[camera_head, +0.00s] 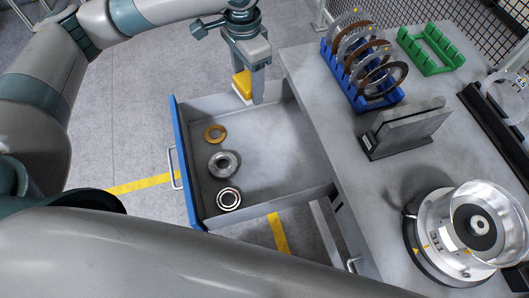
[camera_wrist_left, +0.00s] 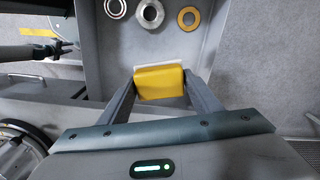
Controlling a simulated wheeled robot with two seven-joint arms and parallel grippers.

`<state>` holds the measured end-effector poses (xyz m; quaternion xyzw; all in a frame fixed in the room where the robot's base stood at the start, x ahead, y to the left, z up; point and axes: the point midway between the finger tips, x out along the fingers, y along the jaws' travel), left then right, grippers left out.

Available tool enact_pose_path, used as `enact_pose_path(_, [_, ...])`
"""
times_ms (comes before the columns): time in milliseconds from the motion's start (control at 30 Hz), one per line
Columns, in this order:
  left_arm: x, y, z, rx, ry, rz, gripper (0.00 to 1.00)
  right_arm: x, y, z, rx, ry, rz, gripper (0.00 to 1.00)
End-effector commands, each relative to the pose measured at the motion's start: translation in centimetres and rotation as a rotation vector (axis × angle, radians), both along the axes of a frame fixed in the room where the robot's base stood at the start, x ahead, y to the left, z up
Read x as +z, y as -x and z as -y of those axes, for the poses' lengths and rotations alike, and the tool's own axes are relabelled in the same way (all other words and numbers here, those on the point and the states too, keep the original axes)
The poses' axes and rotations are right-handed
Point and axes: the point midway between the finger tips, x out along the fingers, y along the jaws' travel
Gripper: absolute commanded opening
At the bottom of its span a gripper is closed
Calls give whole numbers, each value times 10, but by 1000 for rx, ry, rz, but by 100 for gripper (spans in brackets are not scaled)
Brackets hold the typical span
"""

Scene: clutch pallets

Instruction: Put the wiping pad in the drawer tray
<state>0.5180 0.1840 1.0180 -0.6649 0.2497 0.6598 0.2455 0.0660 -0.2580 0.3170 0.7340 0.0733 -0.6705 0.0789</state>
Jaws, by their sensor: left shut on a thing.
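The wiping pad (camera_head: 242,84) is a yellow block with a pale underside. My left gripper (camera_head: 251,92) is shut on it and holds it over the far end of the open drawer tray (camera_head: 290,172). In the left wrist view the pad (camera_wrist_left: 160,82) sits between the two fingers, with the grey drawer floor behind it. The tray is grey with a blue front (camera_head: 181,160). What seems to be my right gripper (camera_wrist_left: 64,48) shows small at the left of the left wrist view; its jaws are too small to judge.
A brass ring (camera_head: 215,133), a grey ring (camera_head: 223,164) and a bearing (camera_head: 229,199) lie along the drawer's front side. The rest of its floor is clear. The bench holds a blue rack of discs (camera_head: 377,101), a green rack (camera_head: 432,45) and a round metal machine (camera_head: 462,235).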

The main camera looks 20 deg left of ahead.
Motion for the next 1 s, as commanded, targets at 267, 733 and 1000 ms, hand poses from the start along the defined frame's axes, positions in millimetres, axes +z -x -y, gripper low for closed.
enact_pose_path(267, [-38,-2,11,-381,1,2,37,-2,-1,-3,-1,-2,2,31])
enact_pose_path(733, [-100,1,28,-1033,-1,8,37,-5,-1,-3,-1,-3,1,31])
enact_pose_path(1000, [-135,7,37,-1406,-4,9,37,-6,-1,-3,-1,-3,1,31])
